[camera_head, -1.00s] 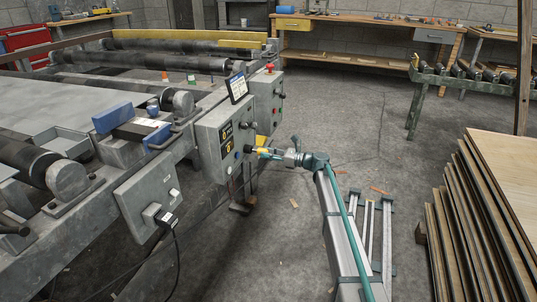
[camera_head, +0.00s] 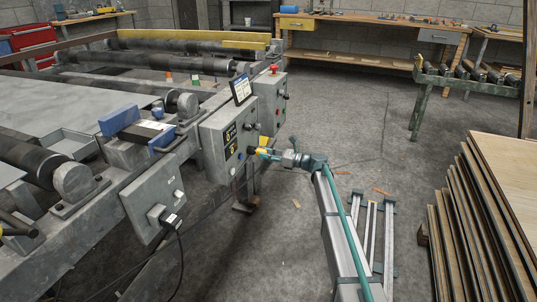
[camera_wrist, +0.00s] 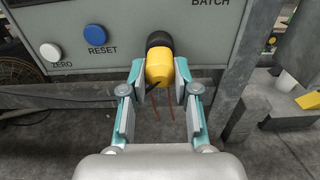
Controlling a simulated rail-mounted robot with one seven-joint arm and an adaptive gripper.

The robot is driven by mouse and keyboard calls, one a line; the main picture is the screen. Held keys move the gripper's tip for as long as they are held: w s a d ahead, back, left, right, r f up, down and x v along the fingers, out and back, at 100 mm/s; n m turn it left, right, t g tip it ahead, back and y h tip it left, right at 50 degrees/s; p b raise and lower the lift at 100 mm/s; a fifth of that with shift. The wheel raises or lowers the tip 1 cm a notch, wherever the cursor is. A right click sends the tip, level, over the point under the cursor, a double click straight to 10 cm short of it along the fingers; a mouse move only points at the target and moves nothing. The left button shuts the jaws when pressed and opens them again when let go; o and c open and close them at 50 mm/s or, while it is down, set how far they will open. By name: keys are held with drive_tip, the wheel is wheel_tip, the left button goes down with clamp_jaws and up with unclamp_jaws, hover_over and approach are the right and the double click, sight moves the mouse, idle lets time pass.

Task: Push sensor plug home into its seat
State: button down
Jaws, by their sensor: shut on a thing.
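The sensor plug (camera_wrist: 159,68) is a yellow body with a black end, in the upper middle of the wrist view. Its black end meets the lower edge of the grey control panel (camera_wrist: 110,22); how deep it sits in its seat I cannot tell. My gripper (camera_wrist: 160,78) is shut on the yellow body, with a teal fingertip on each side. In the head view my gripper (camera_head: 270,154) reaches the panel box (camera_head: 225,138) from the right, and the plug shows as a small yellow spot. The seat itself is hidden behind the plug.
The panel carries a blue RESET button (camera_wrist: 95,35) and a white ZERO button (camera_wrist: 50,52) left of the plug. A second grey box (camera_head: 158,200) with a cable hangs nearer. Veneer stacks (camera_head: 480,225) stand at the right. The floor between is mostly open.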

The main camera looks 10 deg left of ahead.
drive_tip(key=shift+w+a+p, duration=0.15)
drive_tip(key=shift+a+p, duration=0.25)
drive_tip(key=shift+a, duration=0.2)
drive_tip(key=c, duration=0.8)
unclamp_jaws()
drive_tip(key=shift+d, duration=0.1)
drive_tip(key=v, duration=1.2)
drive_tip(key=shift+n, duration=0.3)
